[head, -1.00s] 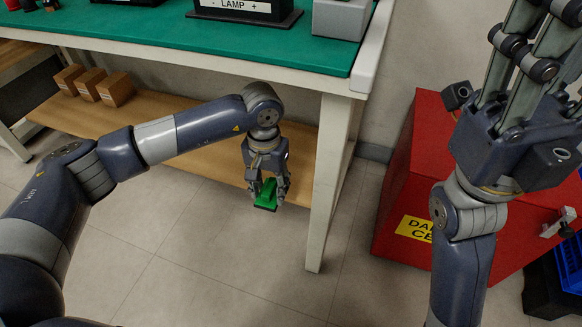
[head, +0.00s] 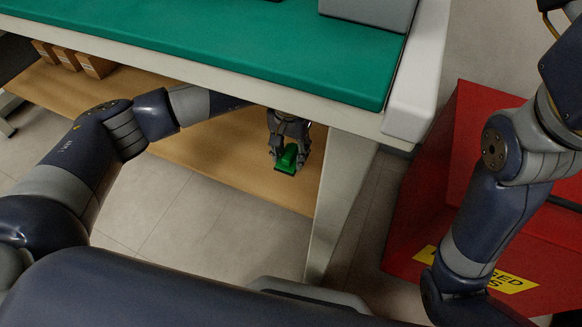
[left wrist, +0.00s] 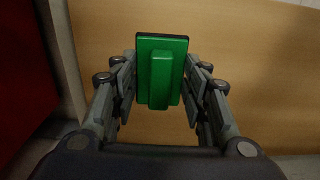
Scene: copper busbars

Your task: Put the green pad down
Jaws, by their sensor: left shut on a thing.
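The green pad (head: 287,160) is a small block with a raised green grip and a dark underside. My left gripper (head: 289,148) is shut on it, under the bench's front edge and over the right part of the wooden lower shelf (head: 210,140). In the left wrist view the green pad (left wrist: 161,75) sits between the fingers of my left gripper (left wrist: 163,85), with the shelf (left wrist: 245,60) behind it. I cannot tell how far the pad is above the shelf. My right arm shows at the right, but its gripper is out of view.
The bench with a green top (head: 250,45) overhangs the shelf. Its pale leg (head: 340,195) stands just right of my left gripper. Several cardboard boxes (head: 95,66) sit at the shelf's left. A red box (head: 425,215) with a yellow label stands on the right. The shelf's middle is clear.

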